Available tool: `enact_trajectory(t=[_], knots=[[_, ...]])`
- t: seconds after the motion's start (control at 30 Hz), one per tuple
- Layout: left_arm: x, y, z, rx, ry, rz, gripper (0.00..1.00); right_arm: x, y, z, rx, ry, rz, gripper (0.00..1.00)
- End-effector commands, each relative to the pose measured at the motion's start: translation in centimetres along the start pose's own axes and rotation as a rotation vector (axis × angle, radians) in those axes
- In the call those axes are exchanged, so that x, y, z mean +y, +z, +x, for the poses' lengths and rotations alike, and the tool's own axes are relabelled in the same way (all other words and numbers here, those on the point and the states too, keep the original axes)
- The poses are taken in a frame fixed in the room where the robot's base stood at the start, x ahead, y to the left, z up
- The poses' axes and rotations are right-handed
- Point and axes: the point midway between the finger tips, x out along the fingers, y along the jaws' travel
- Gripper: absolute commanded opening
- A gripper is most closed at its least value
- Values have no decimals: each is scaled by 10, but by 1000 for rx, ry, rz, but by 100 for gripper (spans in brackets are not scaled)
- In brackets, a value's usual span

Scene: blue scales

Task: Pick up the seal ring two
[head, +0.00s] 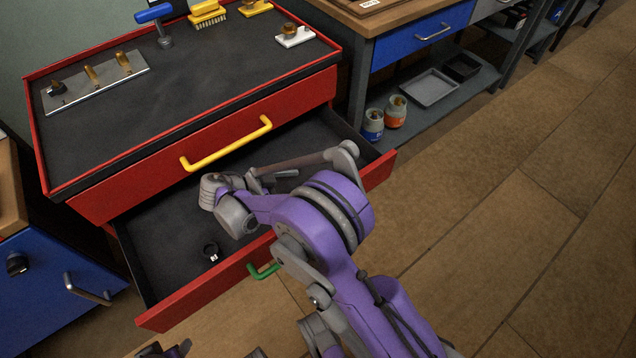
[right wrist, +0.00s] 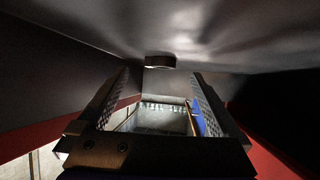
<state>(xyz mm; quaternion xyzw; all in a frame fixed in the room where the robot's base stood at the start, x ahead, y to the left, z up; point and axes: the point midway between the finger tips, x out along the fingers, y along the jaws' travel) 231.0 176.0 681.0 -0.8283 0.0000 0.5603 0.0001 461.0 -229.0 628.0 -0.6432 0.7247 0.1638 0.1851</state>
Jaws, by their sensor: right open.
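A small dark ring (head: 211,252), which I take to be the seal ring, lies on the black floor of the open lower drawer (head: 165,262), with a small pale mark beside it. My left gripper is not clearly visible.
The red cabinet top (head: 190,85) overhangs the drawer's back and bears a metal plate (head: 95,82) with fittings, a blue-handled tool (head: 156,15) and a brush (head: 207,14). The closed upper drawer has a yellow handle (head: 226,147). A workbench with jars (head: 373,122) stands right.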

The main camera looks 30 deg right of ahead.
Motion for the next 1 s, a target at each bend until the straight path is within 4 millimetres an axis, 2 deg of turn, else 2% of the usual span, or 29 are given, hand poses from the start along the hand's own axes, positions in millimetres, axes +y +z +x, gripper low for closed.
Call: enact_trajectory(t=[0.17,0.4,0.67,1.0], knots=[[0,1,5,-1,0,0,50,0,-3,14,0,1,1,100],[0,4,15,-4,0,0,50,-1,-9,49,0,2,0,100],[0,4,15,-4,0,0,50,-1,-10,54,-1,-1,-1,100],[0,4,15,-4,0,0,50,-1,-10,54,-1,-1,-1,41]])
